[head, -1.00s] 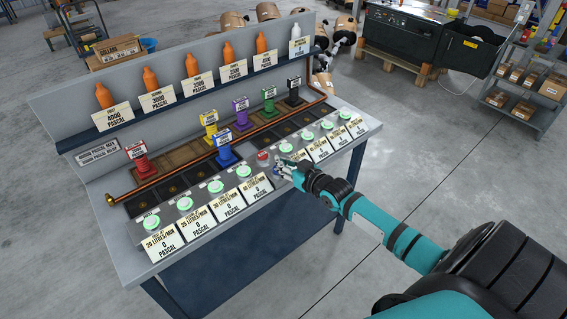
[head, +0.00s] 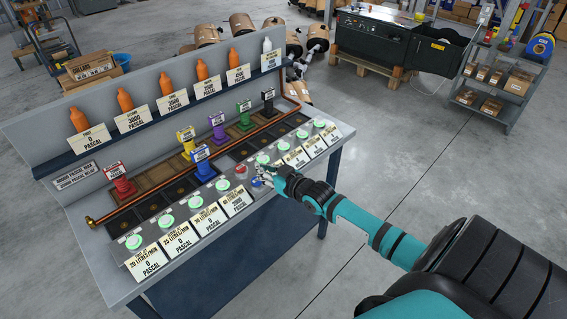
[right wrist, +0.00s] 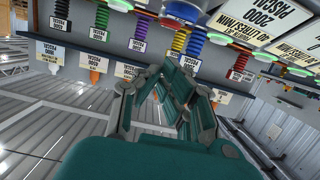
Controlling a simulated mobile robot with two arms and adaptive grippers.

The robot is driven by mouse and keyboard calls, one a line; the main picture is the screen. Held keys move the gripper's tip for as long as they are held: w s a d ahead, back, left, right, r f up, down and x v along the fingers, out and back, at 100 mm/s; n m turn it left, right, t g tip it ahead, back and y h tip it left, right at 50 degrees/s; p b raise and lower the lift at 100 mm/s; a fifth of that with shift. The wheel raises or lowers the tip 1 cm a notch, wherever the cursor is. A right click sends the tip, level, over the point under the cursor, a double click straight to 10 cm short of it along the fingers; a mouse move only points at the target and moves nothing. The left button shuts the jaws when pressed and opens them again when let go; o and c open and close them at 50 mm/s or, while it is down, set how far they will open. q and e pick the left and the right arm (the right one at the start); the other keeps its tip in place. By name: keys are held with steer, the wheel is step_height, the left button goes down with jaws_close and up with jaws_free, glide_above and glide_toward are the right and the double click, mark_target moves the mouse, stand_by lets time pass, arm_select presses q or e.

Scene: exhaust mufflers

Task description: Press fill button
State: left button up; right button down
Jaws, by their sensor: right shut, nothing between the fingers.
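A sloped grey control panel (head: 285,173) runs along the bench front with a row of round green-lit buttons, such as one (head: 194,202) left of centre. A red button (head: 240,169) sits near the middle of the row. I cannot read which button is the fill button. My right gripper (head: 262,179) is shut and empty, low over the panel just right of the red button. A small blue part shows by its fingertips; I cannot tell whether they touch it. The right wrist view shows the closed fingers (right wrist: 183,92). My left gripper is not in view.
Orange bottles (head: 125,99) and one white bottle (head: 267,46) stand on the back shelf behind pressure signs. Coloured valve blocks, such as the blue one (head: 201,160), stand behind the buttons along a copper pipe (head: 130,205).

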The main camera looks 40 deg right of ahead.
steer(key=b+v, duration=0.1)
steer(key=v, duration=0.7)
steer(key=shift+s, duration=0.2)
stand_by(1.4)
